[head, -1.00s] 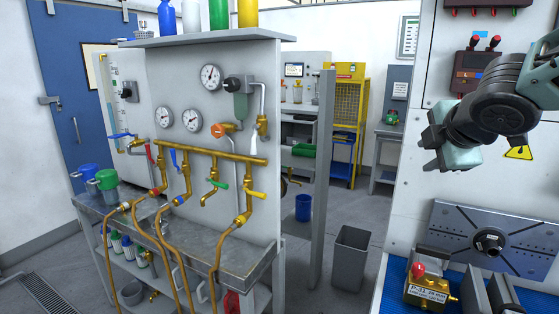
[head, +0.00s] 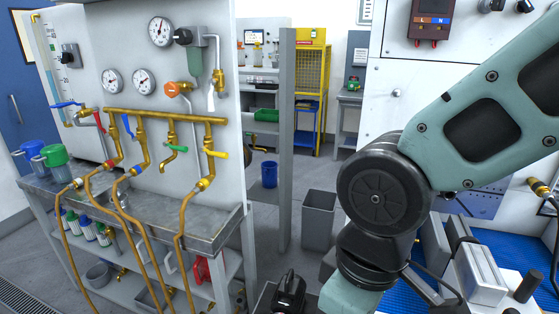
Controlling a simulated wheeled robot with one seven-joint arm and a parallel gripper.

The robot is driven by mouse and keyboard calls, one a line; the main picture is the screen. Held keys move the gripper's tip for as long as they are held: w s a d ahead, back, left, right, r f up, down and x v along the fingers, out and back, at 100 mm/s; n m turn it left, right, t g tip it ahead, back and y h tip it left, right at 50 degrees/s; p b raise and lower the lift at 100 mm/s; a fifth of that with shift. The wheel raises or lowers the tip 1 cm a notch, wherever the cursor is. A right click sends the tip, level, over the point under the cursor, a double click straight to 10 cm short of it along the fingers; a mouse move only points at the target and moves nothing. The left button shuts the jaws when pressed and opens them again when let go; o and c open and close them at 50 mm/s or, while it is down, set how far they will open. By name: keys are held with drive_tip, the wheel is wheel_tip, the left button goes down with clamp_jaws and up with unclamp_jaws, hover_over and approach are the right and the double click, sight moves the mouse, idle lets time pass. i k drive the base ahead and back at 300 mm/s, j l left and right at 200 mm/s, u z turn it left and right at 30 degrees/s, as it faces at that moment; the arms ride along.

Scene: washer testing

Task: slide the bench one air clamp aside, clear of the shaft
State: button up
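My arm crosses the right half of the head view, and its teal and black wrist runs out of the bottom edge. My gripper's fingers are out of view. The grey-blue slotted plate (head: 484,205) on the white panel is mostly hidden behind the arm. The shaft is hidden too. A grey block with a pale top (head: 480,272) stands on the blue ribbed mat (head: 508,246), right of the wrist. A black cylinder (head: 526,286) stands beside it. I cannot tell which of these parts, if any, belongs to the air clamp.
A pipe bench with a grey metal top (head: 150,220) and orange hoses stands at left. A black device (head: 289,290) shows at the bottom centre. A brass fitting (head: 540,188) is at the right edge.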

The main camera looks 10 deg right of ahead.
sight(487, 288)
drive_tip(key=l+z, duration=0.1)
drive_tip(key=z, duration=0.25)
drive_tip(key=l+z, duration=0.1)
drive_tip(key=z, duration=0.25)
drive_tip(key=k+l+z, duration=0.1)
drive_tip(key=z, duration=0.25)
drive_tip(key=l, duration=0.25)
drive_tip(key=k, duration=0.05)
